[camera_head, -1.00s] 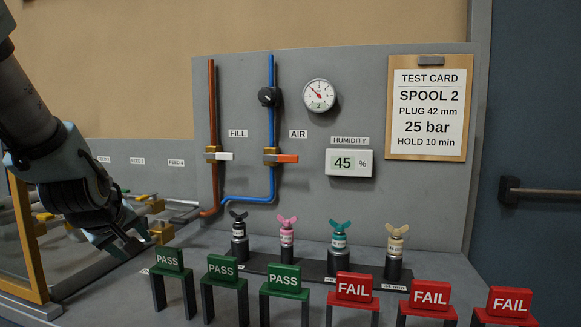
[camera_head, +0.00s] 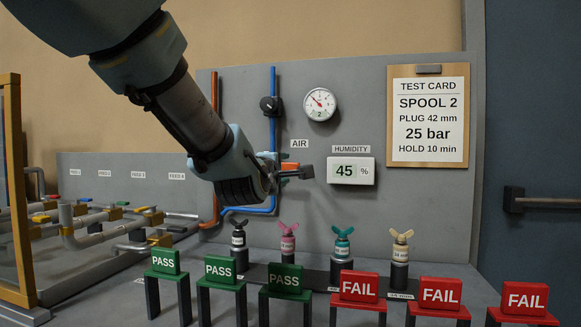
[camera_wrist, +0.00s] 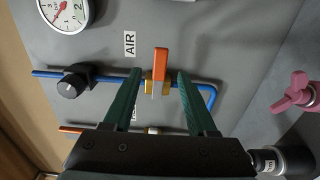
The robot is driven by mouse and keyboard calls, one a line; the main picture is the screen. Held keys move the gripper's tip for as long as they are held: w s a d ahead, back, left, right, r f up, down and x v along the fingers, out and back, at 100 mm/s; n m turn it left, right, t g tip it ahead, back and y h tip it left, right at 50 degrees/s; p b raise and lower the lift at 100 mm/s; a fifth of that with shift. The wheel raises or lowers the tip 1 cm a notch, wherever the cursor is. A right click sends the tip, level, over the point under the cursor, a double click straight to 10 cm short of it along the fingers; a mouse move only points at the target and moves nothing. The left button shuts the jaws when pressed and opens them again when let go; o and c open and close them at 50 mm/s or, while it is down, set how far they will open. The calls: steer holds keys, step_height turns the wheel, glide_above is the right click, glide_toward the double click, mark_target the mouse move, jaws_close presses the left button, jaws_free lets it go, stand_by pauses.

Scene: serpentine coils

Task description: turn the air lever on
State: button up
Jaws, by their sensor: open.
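The air lever (camera_wrist: 161,61) is an orange handle on a brass valve body (camera_wrist: 156,88) on the blue pipe, beside the AIR label (camera_wrist: 130,43). In the wrist view it lies between the two green fingers of my gripper (camera_wrist: 160,74), with a gap on each side. The fingers are open and no contact shows. In the head view my gripper (camera_head: 292,172) is in front of the panel, and only a bit of the orange lever (camera_head: 290,165) shows behind it. The valve body is hidden there.
A gauge (camera_head: 320,104) and black knob (camera_head: 270,106) are above, and the humidity display (camera_head: 351,171) is at the right. Several winged plugs (camera_head: 288,240) and PASS and FAIL signs (camera_head: 285,279) stand below. A pink plug (camera_wrist: 295,95) is at the right in the wrist view.

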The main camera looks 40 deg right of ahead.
mark_target(290, 167)
steer(key=p+x, duration=0.1)
steer(key=x, duration=0.6)
steer(key=shift+c, duration=0.4)
jaws_close()
stand_by(0.9)
